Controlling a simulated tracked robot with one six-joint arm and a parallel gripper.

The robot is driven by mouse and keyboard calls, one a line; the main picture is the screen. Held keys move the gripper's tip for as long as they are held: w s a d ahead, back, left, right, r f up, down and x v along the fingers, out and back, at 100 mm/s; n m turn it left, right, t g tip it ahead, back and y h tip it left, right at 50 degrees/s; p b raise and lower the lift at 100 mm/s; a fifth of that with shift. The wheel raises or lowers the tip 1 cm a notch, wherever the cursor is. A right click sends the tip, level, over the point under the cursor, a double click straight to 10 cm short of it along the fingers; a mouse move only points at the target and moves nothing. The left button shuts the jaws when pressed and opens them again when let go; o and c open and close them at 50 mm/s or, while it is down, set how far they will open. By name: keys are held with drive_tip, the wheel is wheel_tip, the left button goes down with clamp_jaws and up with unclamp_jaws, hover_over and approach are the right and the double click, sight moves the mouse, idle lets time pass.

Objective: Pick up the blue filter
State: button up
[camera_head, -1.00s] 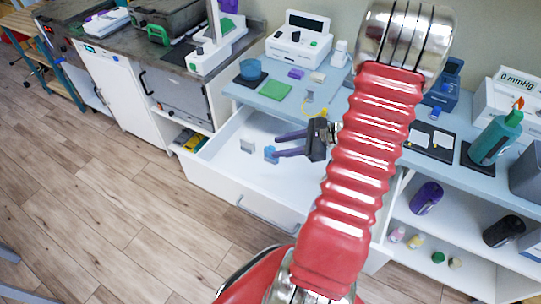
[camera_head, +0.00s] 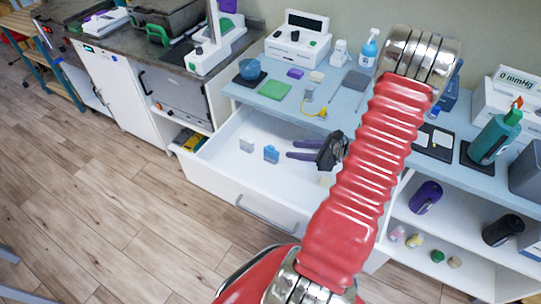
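The blue filter (camera_head: 271,154) is a small blue block standing in the open white drawer (camera_head: 225,175). My gripper (camera_head: 290,149) is over the drawer, just right of the filter, its two purple fingers pointing left towards it. The fingers are apart with nothing between them, and a small gap shows between their tips and the filter. My red arm hides part of the drawer's right side.
A grey-white block (camera_head: 247,145) stands left of the filter in the drawer, and a beige block (camera_head: 326,180) lies below my gripper. The blue counter (camera_head: 325,122) above the drawer holds a green pad (camera_head: 274,90) and a yellow-looped item (camera_head: 314,112).

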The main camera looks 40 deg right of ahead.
sight(273, 147)
drive_tip(key=x, duration=0.6)
drive_tip(key=shift+w+f, duration=0.15)
drive_tip(key=shift+w, duration=0.1)
drive_tip(key=shift+x, duration=2.65)
drive_tip(key=shift+d, duration=0.1)
clamp_jaws()
